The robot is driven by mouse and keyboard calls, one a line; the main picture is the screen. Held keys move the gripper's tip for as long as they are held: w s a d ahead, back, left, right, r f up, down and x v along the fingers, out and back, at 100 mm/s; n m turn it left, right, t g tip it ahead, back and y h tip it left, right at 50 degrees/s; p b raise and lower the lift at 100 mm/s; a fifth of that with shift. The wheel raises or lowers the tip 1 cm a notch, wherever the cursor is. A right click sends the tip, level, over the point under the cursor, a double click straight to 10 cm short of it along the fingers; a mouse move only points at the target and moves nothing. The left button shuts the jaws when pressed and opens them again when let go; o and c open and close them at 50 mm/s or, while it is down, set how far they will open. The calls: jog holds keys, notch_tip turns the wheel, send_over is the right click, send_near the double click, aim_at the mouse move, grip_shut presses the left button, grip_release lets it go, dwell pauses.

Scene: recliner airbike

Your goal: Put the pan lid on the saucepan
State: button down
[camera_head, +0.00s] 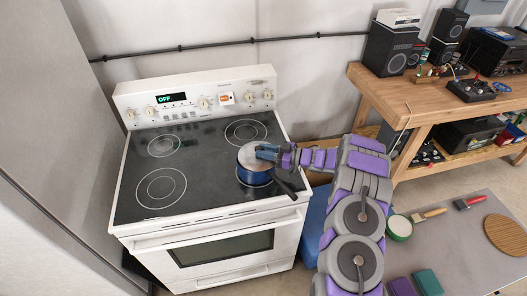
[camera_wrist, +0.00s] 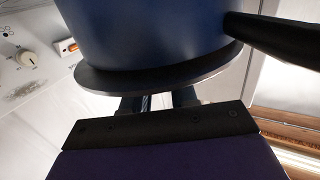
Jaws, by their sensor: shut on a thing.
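The blue saucepan (camera_head: 256,179) stands on the front right burner of the stove, with its black handle (camera_head: 284,190) pointing toward the front right. The grey pan lid (camera_head: 248,155) is at the saucepan's top. My gripper (camera_head: 266,152) reaches over it from the right and is shut on the lid, its grip on it mostly hidden. The wrist view appears upside down. It shows the lid's dark rim (camera_wrist: 150,79) against the blue saucepan wall (camera_wrist: 145,30), with my gripper's fingers (camera_wrist: 157,102) at the lid's top side. I cannot tell whether the lid is fully seated.
The white stove (camera_head: 205,225) has a black cooktop (camera_head: 205,150) with its other burners clear. A wooden workbench (camera_head: 440,105) with speakers and electronics stands at the right. A grey table (camera_head: 460,235) at the lower right holds brushes, a green bowl (camera_head: 399,227) and a round board (camera_head: 506,233).

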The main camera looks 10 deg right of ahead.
jog(key=shift+d, duration=0.1)
jog(key=shift+a, duration=0.65)
jog(key=shift+a, duration=0.25)
dwell(0.3)
jog(key=shift+d+f+p, duration=0.1)
jog(key=shift+d+p, duration=0.2)
jog(key=shift+p, duration=0.15)
dwell(1.3)
jog(key=shift+c, duration=1.6)
grip_release()
